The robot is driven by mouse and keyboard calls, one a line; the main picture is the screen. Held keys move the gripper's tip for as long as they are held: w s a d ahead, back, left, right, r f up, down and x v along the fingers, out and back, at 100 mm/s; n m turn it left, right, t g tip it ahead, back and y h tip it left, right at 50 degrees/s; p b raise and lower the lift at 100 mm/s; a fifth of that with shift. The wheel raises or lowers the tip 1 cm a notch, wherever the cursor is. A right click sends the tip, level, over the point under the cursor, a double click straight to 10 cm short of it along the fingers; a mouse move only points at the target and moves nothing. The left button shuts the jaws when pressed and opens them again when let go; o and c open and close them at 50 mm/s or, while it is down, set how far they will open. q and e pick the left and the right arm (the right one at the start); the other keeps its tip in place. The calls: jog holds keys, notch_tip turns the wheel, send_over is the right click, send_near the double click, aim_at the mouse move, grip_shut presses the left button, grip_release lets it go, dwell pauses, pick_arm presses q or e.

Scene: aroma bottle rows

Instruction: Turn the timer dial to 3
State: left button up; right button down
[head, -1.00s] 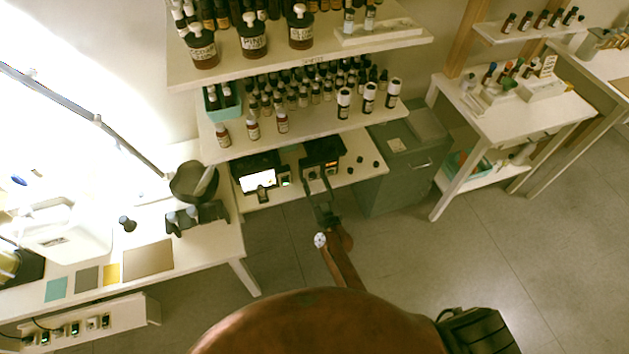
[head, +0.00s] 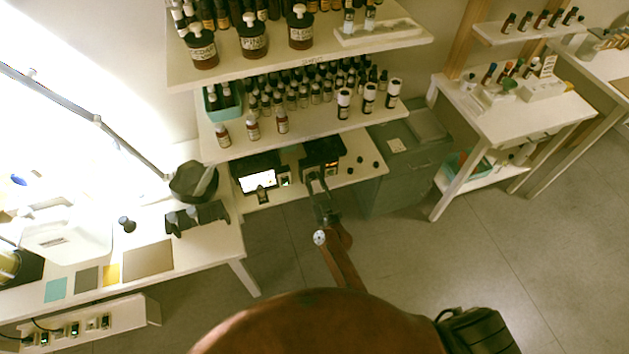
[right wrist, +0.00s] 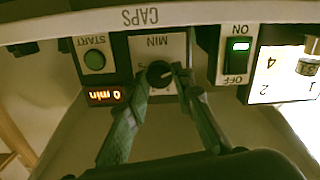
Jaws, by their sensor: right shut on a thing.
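The timer dial (right wrist: 159,74) is a round black knob on a pale panel marked MIN, upside down in the right wrist view. The timer box (head: 320,150) stands on the low shelf. My right gripper (right wrist: 161,79) is shut on the dial, with one finger on each side. It also shows in the head view (head: 316,178), in front of the box. An orange display (right wrist: 107,96) reads 0 min. The dial's exact setting is too small to tell. My left gripper is not in view.
A lit screen (head: 257,180) and a green ON/OFF switch (right wrist: 236,52) are beside the timer box. A grey cabinet (head: 405,175) stands to the right.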

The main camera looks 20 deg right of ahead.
jog(key=shift+m, duration=0.3)
jog(key=m, duration=0.5)
jog(key=shift+p, duration=0.3)
jog(key=m, duration=0.4)
jog(key=shift+d, duration=0.1)
jog(key=m, duration=0.3)
jog(key=shift+m, duration=0.3)
jog(key=m, duration=0.3)
jog(key=shift+d+f+m+b, duration=0.1)
jog(key=shift+m+b, duration=0.2)
jog(key=m, duration=0.3)
jog(key=shift+m, duration=0.3)
jog(key=m+b, duration=0.1)
jog(key=m, duration=0.5)
jog(key=shift+f, duration=0.1)
jog(key=shift+m, duration=0.3)
